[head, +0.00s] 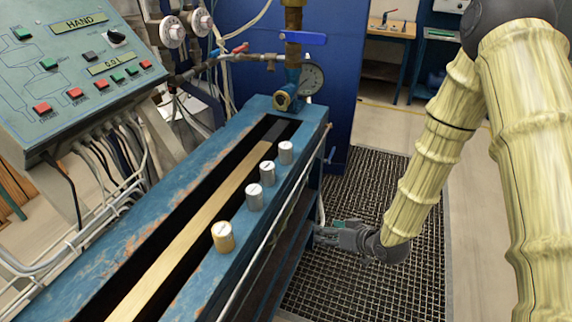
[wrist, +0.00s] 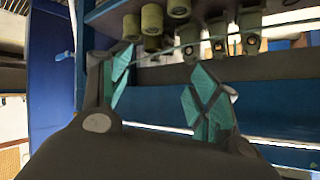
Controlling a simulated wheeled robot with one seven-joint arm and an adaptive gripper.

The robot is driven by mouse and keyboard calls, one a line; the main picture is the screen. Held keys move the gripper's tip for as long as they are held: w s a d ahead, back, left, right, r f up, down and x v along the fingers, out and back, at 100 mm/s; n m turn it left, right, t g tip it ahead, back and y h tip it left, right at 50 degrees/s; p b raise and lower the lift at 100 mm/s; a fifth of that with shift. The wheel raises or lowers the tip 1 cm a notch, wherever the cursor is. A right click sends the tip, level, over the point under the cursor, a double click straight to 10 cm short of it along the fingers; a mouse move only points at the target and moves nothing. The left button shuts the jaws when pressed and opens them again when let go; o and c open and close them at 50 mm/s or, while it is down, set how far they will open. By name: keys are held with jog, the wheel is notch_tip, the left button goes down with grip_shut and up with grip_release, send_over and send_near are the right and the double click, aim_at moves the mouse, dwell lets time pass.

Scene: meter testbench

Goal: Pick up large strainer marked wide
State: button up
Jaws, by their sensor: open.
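My gripper (head: 328,235) is open and empty beside the right side of the blue bench, below its top. In the wrist view its two teal-padded fingers (wrist: 165,90) stand apart with nothing between them. Beyond them, near the top of that view, are several dull yellow cylinders (wrist: 152,20) and several grey fittings with round ends (wrist: 250,25) at a blue shelf. I cannot read any "wide" marking, so I cannot tell which piece is the large wide strainer. The shelf contents are hidden in the head view.
The blue bench (head: 310,128) carries one brass cylinder (head: 222,237) and three silver cylinders (head: 254,197) along its right edge. A control panel (head: 85,75) stands at left. A valve and gauge (head: 312,78) rise at the far end. Grating floor (head: 350,285) lies open at right.

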jog(key=w+a+r+n+t+y+b, duration=0.25)
jog(key=w+r+y+b, duration=0.2)
jog(key=w+r, duration=0.4)
jog(key=n+g+y+b, duration=0.2)
jog(key=n+y+b, duration=0.1)
jog(key=n+b, duration=0.15)
send_near(291, 151)
jog(key=x, duration=0.2)
jog(key=shift+t, duration=0.25)
jog(key=p+x, duration=0.1)
jog(key=x, duration=0.4)
jog(key=shift+s+a, duration=0.1)
jog(key=shift+x, duration=2.55)
jog(key=shift+f, duration=0.2)
jog(key=c, duration=1.2)
jog(key=shift+o, duration=0.2)
jog(key=shift+r, duration=0.1)
